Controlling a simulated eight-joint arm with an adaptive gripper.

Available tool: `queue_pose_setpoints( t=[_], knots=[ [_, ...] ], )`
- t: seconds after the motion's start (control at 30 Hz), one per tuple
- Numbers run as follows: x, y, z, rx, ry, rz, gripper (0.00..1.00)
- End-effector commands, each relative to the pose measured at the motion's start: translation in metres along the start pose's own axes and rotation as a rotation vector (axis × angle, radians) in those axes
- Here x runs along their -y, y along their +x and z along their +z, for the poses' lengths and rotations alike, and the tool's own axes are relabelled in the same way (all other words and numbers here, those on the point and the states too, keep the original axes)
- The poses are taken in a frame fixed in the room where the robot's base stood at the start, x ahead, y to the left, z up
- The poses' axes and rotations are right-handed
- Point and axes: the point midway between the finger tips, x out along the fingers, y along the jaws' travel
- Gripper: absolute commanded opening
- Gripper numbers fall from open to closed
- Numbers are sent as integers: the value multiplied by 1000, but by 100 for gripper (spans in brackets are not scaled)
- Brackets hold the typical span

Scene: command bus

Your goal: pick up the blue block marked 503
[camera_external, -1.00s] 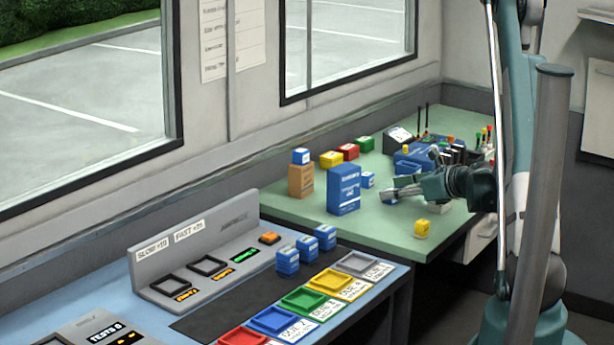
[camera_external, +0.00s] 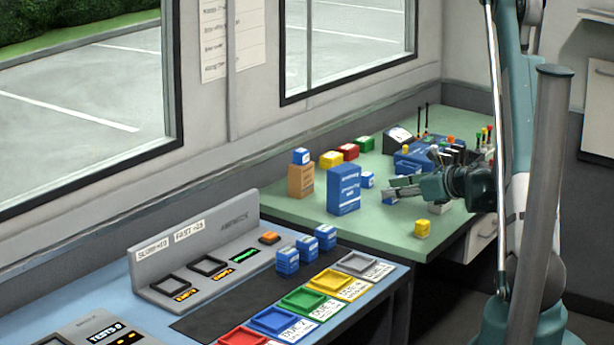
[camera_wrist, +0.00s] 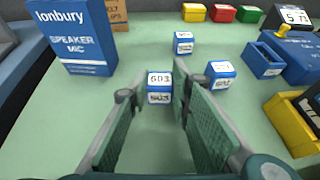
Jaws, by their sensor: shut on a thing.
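The blue block with white label bands (camera_wrist: 159,88) is between the fingertips in the wrist view; its number looks like 503 or 603, with the first digit unclear. My gripper (camera_wrist: 156,85) is shut on this block, one finger on each side. In the external view my gripper (camera_external: 390,188) is low over the green table and mostly hides the block. Another small blue block (camera_wrist: 221,74) stands to the right, its mark unreadable. A further one (camera_wrist: 183,42) stands farther back.
A tall blue speaker mic box (camera_wrist: 72,35) stands left of my gripper.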

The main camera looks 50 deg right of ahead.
Motion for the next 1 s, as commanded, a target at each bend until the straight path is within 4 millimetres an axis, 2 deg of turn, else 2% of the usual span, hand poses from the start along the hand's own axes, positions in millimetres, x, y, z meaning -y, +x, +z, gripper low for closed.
queue_pose_setpoints(
  t=[0.27,0.47,1.0],
  knots=[
    [0,-1,2,0,0,0,9],
    [0,-6,13,0,0,0,9],
    [0,-31,74,0,0,0,9]
  ],
)
